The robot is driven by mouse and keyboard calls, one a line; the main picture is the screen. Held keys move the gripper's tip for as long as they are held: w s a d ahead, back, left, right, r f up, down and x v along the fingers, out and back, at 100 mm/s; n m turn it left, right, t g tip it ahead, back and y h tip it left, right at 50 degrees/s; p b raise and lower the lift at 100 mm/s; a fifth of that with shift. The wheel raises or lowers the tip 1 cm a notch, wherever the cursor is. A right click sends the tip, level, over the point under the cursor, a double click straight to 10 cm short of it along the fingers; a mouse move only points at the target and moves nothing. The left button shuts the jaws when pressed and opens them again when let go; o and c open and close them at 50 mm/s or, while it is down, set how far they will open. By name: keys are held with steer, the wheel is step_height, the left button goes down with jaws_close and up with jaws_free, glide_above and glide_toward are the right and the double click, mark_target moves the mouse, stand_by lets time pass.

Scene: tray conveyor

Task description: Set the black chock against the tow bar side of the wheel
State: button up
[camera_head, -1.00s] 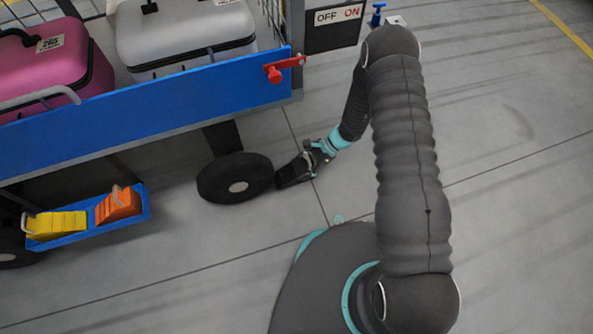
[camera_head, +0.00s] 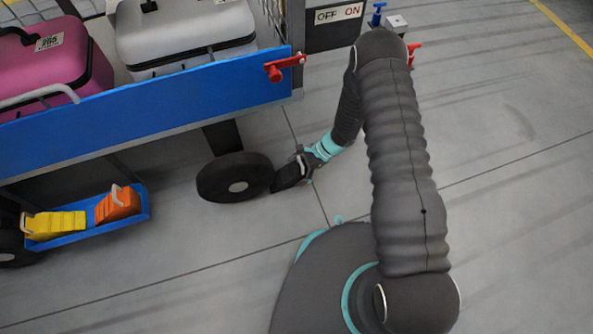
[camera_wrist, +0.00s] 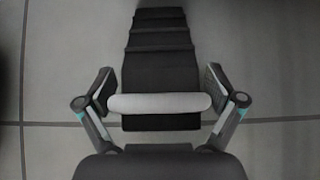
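The black chock (camera_head: 285,178) is low by the floor at the right side of the cart's black wheel (camera_head: 235,178). Its end meets the tyre's edge in the head view; I cannot tell whether they touch or a thin gap remains. My gripper (camera_head: 304,165) is at the chock's end away from the wheel. In the wrist view, the ridged chock (camera_wrist: 160,60) points away from me, with its pale handle bar (camera_wrist: 160,103) across between my gripper's fingers (camera_wrist: 160,92). The wheel does not show in the wrist view.
The blue cart (camera_head: 150,110) carries a pink suitcase (camera_head: 60,75) and a grey suitcase (camera_head: 185,32). A low blue tray (camera_head: 90,229) holds a yellow chock (camera_head: 55,224) and an orange chock (camera_head: 118,205). A red lever (camera_head: 285,68) juts from the cart's corner. Floor to the right is open.

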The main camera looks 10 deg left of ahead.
steer(key=shift+r, duration=0.1)
steer(key=p+v, duration=0.1)
steer(key=v, duration=1.1)
steer(key=s+d+r+n+t+h, duration=0.1)
steer(key=d+r+n+t+h, duration=0.2)
steer(key=r, duration=1.3)
steer(key=d+r+n+t, duration=0.1)
steer(key=d+r+n, duration=0.3)
steer(key=r, duration=1.1)
steer(key=s+d+r+n+t+h, duration=0.2)
steer(key=s+d+r+t, duration=0.1)
steer(key=s+d+r, duration=0.3)
steer(key=s+d+r+n+t+h, duration=0.2)
steer(key=s+d+r, duration=0.5)
steer(key=s+r, duration=0.4)
steer(key=shift+s+d+n+t+h, duration=0.2)
steer(key=shift+s+n+t+h, duration=0.1)
steer(key=shift+s+t, duration=0.5)
